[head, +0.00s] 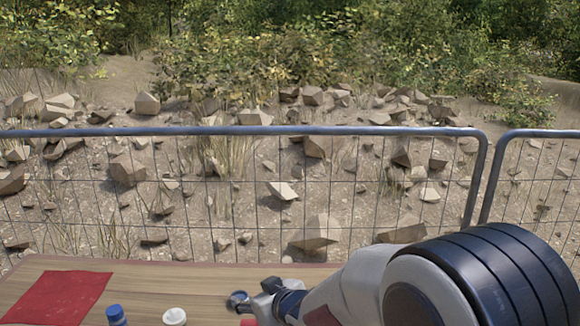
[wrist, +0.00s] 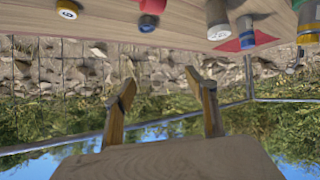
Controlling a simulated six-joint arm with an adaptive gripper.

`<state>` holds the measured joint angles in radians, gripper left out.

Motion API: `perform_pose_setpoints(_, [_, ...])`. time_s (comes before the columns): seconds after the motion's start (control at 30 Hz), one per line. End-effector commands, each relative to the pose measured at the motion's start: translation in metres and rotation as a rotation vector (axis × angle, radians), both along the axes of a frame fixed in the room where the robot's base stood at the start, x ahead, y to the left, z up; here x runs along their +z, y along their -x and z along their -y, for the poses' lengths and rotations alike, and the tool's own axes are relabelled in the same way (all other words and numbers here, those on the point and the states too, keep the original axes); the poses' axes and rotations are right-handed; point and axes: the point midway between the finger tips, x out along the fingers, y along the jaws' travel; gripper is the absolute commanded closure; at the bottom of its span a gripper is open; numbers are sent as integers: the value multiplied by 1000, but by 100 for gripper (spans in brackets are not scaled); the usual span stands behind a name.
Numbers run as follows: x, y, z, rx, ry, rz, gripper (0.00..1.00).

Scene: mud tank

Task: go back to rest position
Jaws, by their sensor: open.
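My gripper (wrist: 160,78) shows in the wrist view with its two fingers spread apart and nothing between them. It points away from the table toward the stony ground and bushes, and this view is upside down. In the head view my arm reaches in from the lower right over the table's edge. The fingers cannot be clearly made out there.
The wooden table (head: 170,283) bears a red mat (head: 55,297), a blue-capped item (head: 116,315) and a white-topped item (head: 174,317). A grey container (wrist: 218,18) and a red item (wrist: 152,6) show in the wrist view. A wire fence (head: 250,131) stands behind.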

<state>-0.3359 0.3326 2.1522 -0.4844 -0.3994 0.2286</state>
Motion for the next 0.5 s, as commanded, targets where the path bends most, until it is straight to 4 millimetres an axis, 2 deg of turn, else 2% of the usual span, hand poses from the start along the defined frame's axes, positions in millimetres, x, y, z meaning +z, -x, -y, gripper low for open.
perform_pose_setpoints(0.03, [9, 2, 12, -24, 10, -1, 44])
perform_pose_setpoints(0.27, [36, 19, 64, -137, 57, -37, 44])
perform_pose_setpoints(0.5, [59, 47, 115, -247, 94, -87, 44])
